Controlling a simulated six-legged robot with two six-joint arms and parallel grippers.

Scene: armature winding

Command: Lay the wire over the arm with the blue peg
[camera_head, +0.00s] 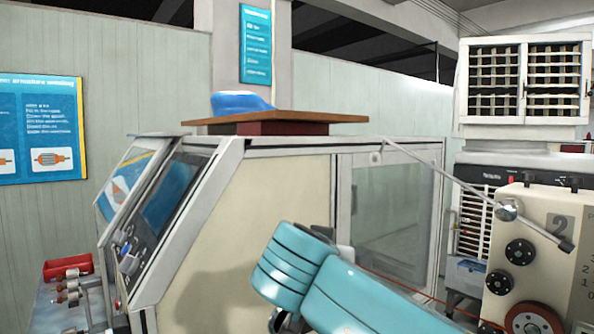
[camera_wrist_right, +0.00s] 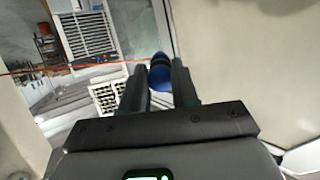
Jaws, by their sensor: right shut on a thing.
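My right gripper (camera_wrist_right: 160,82) is in the right wrist view, its two dark fingers closed on a rounded blue piece with a dark band (camera_wrist_right: 160,75). The thin red wire (camera_wrist_right: 95,65) runs from the left edge to this piece at the fingertips. In the head view my teal right arm crosses the lower middle and hides its gripper. The red wire (camera_head: 400,285) shows behind it, running down to the right. I cannot make out a separate arm with a blue peg. My left gripper is not in view.
A large cream cabinet (camera_head: 270,225) with a slanted control panel fills the middle. At the right stands a cream machine marked 2 (camera_head: 530,235), with dark knobs and a slanting metal rod (camera_head: 455,180). A red bin (camera_head: 68,268) sits at lower left.

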